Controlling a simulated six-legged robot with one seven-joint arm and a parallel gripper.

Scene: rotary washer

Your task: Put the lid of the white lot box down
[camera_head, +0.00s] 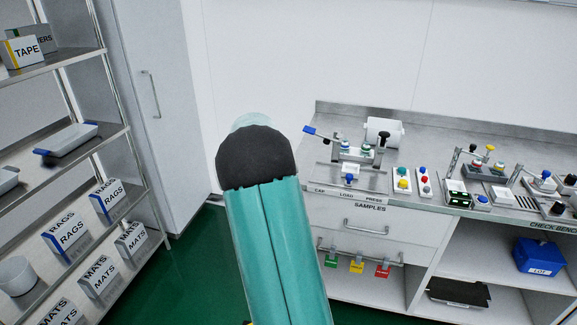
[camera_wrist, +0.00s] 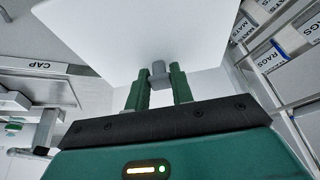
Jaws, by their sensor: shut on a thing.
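In the wrist view, my gripper (camera_wrist: 160,88) has its two green fingers shut on a small grey knob (camera_wrist: 158,71). The knob is on a flat white panel, the lid (camera_wrist: 135,32), which fills the upper middle of that view. No box shows under the lid, and its far edge is cut off by the frame. In the head view my arm hides the gripper and the lid. I cannot make out a white lot box in either view; a blue box labelled LOT (camera_head: 540,258) sits on the bench's lower right shelf.
The grey bench (camera_head: 430,128) at right holds a press fixture (camera_head: 357,152), button boxes (camera_head: 402,180) and other small devices. A metal rack (camera_head: 75,150) with RAGS and MATS boxes stands at left. Green floor (camera_head: 195,265) is clear between them. A black tray (camera_head: 458,292) lies low under the bench.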

